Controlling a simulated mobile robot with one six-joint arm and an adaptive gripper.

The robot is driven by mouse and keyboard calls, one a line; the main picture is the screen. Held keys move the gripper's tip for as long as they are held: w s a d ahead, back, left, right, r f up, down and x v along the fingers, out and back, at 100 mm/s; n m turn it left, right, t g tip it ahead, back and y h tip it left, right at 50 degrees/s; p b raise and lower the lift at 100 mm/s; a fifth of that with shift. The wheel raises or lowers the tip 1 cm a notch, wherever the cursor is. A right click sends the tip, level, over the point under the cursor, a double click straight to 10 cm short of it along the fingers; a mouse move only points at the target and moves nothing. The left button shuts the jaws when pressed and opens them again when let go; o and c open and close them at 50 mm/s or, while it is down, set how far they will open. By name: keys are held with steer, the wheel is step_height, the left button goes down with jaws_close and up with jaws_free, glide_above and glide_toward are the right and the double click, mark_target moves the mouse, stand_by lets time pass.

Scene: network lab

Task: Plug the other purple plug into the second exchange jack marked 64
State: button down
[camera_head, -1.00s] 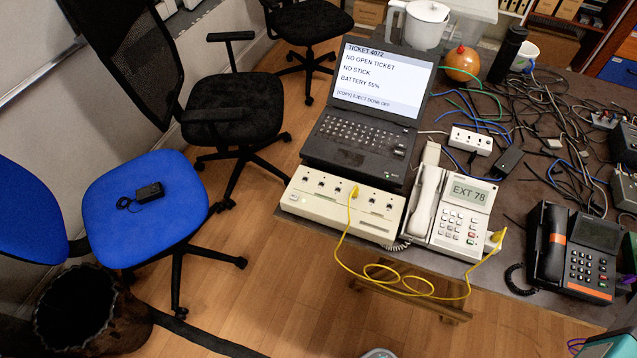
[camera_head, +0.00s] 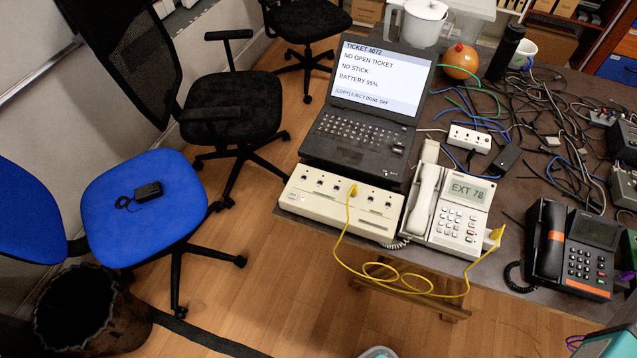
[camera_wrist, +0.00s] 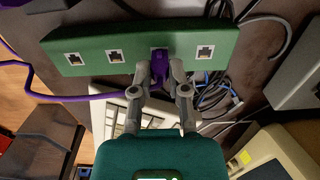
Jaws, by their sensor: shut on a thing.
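In the wrist view my gripper (camera_wrist: 167,80) is shut on a purple plug (camera_wrist: 158,66), with the purple cable (camera_wrist: 75,97) trailing left. The plug is at the third jack from the left of a green box (camera_wrist: 95,42). I cannot tell whether it is fully seated. The box's other jacks show empty: two to the left (camera_wrist: 115,57) and one to the right (camera_wrist: 205,52). No number 64 is readable. In the head view purple cable (camera_head: 574,342) shows at the lower right; the green box is not seen.
A cream exchange box (camera_head: 310,206) holds a yellow plug, its yellow cable (camera_head: 338,250) running to a cream phone (camera_head: 447,211). A black phone (camera_head: 575,248), a laptop (camera_head: 366,100) and tangled cables share the table. Keyboard-like keys (camera_wrist: 120,115) lie below the green box.

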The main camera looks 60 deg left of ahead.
steer(key=shift+r, duration=0.2)
steer(key=shift+r+p, duration=1.75)
steer(key=shift+p, duration=0.2)
steer(key=shift+r, duration=0.2)
steer(key=c, duration=1.3)
jaws_free()
steer(key=shift+c, duration=0.2)
jaws_close()
